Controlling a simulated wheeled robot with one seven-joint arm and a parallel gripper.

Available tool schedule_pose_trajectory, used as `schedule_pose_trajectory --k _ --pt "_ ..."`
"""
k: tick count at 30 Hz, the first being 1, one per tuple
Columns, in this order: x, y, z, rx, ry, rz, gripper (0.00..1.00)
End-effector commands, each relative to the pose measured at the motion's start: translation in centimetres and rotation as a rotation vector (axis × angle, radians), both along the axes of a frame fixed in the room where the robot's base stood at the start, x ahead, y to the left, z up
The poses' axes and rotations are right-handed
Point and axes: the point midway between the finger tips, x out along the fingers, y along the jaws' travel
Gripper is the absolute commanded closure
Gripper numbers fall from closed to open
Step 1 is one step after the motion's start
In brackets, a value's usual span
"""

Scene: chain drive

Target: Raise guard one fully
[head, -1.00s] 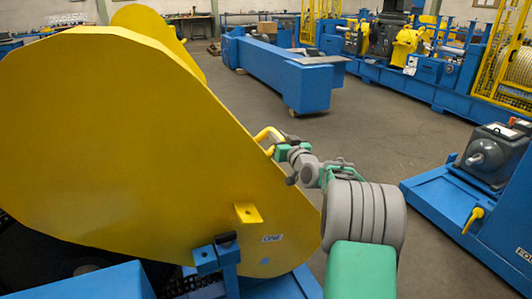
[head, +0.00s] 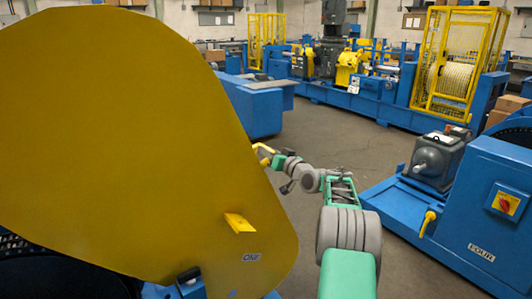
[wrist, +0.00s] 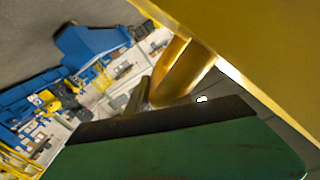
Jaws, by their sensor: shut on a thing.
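Guard one (head: 120,130) is a big yellow plate with a rounded outline, labelled "ONE" (head: 251,257). It fills the left half of the head view and stands tilted up over its blue machine. A bent yellow bar handle (head: 262,149) sticks out from its right edge. My gripper (head: 270,160) is shut on this handle, and my arm reaches it from the lower right. In the wrist view, a green finger with a dark pad (wrist: 160,119) lies against the golden handle (wrist: 184,75). The guard's plate (wrist: 260,45) fills the upper right there. The other finger is mostly hidden.
A blue machine (head: 485,215) marked "FOUR", with a grey motor (head: 437,158) and a yellow lever (head: 428,222), stands at the right. A blue beam (head: 255,105) lies behind the guard. Clear grey floor (head: 335,140) runs between them.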

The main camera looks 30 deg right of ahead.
Motion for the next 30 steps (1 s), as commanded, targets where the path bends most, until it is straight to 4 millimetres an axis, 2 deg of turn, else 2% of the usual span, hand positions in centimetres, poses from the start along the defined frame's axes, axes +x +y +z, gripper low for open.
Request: schedule_pose_trajectory --k 1,2,9,26,30 --pt "-0.2 -1.3 0.6 -0.010 -0.010 -0.026 1.00" --pt "-0.2 -1.3 0.6 -0.010 -0.011 -0.028 0.72" --pt "-0.1 -0.9 0.4 -0.009 -0.007 -0.021 0.53" --pt "0.1 -0.1 0.2 -0.006 -0.003 -0.008 0.53" --pt "-0.8 -0.3 0.2 -0.006 -0.004 -0.010 0.53"
